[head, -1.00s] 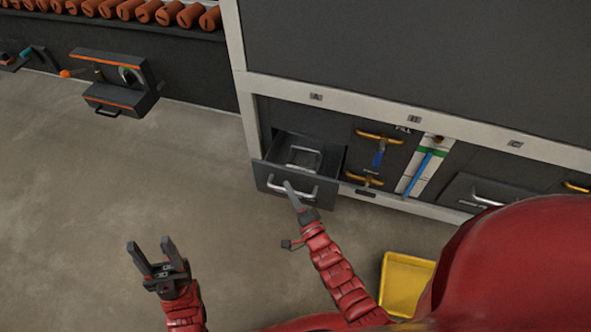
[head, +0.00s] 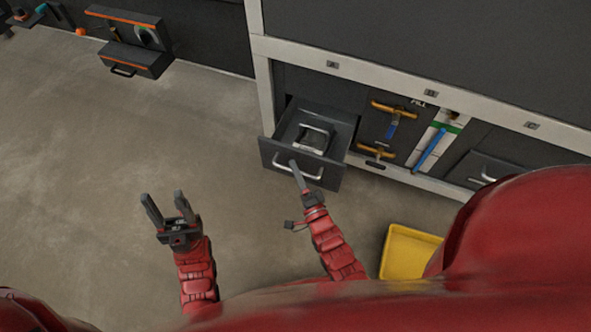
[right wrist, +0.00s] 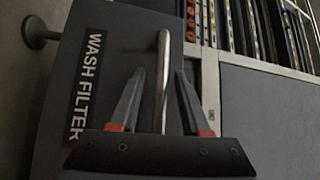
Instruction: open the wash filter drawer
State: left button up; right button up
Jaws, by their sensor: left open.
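The wash filter drawer (head: 290,161) is a dark drawer with a silver handle (head: 312,174), pulled out from the lower left of the cabinet. Its inside shows, with a silver-handled item (head: 314,137) in it. The right wrist view shows its WASH FILTER label (right wrist: 85,85) and the upright handle bar (right wrist: 160,85). My right gripper (head: 297,168) is at the handle. In the right wrist view its fingers (right wrist: 160,75) stand on both sides of the bar; I cannot tell whether they press on it. My left gripper (head: 163,199) is open and empty, over the floor to the left.
Right of the drawer are yellow handles (head: 393,109), a blue-handled tool (head: 432,148) and another closed drawer (head: 490,170). A yellow tray (head: 408,250) lies on the floor below. A dark box with an orange stripe (head: 135,60) is at upper left. The left floor is clear.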

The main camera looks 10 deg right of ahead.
jog(key=p+v, duration=0.2)
jog(key=v, duration=0.5)
jog(key=shift+s, duration=0.25)
dwell(0.5)
